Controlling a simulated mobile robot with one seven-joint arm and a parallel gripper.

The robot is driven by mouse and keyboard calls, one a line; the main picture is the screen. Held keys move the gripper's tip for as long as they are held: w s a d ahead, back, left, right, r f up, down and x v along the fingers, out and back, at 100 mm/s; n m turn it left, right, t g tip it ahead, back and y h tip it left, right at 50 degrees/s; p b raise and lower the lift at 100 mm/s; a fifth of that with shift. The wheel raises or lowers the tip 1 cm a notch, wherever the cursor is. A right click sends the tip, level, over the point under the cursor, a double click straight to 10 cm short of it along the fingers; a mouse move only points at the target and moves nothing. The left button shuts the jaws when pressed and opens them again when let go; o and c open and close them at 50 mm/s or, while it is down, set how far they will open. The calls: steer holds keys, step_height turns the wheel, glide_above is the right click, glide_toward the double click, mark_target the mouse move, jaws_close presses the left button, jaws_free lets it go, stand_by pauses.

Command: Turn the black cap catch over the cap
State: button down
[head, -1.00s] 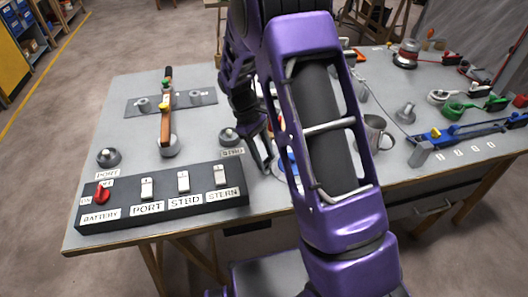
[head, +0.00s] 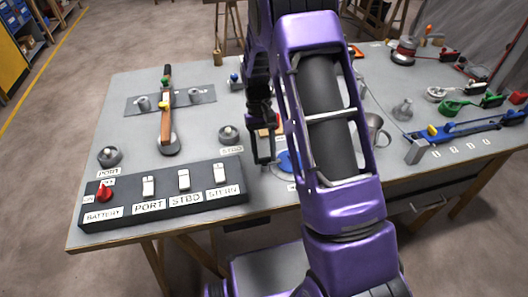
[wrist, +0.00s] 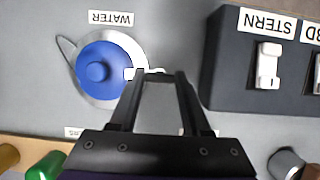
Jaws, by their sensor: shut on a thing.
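A round blue cap (wrist: 97,71) sits in a pale metal ring on the bench, under the label WATER (wrist: 112,18). Part of the blue cap (head: 289,161) also shows in the head view, beside my arm. A small white tab (wrist: 154,73) lies at the cap's right edge in the wrist view. My gripper (wrist: 160,75) is shut on this tab, its fingertips right of the cap. In the head view my gripper (head: 264,160) points down just left of the cap. I cannot make out a black catch; the fingers partly hide the tab.
A black switch panel (head: 165,203) stands on the bench's near left and lies close to the gripper's right in the wrist view. A wooden-handled lever (head: 167,118) stands behind it. A green knob (wrist: 47,166) is at the wrist view's lower left.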

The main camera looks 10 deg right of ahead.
stand_by(0.5)
steer(key=shift+c, duration=1.8)
jaws_free()
steer(key=p+v, duration=0.1)
steer(key=v, duration=1.6)
steer(key=shift+r, duration=0.25)
steer(key=shift+d, duration=0.1)
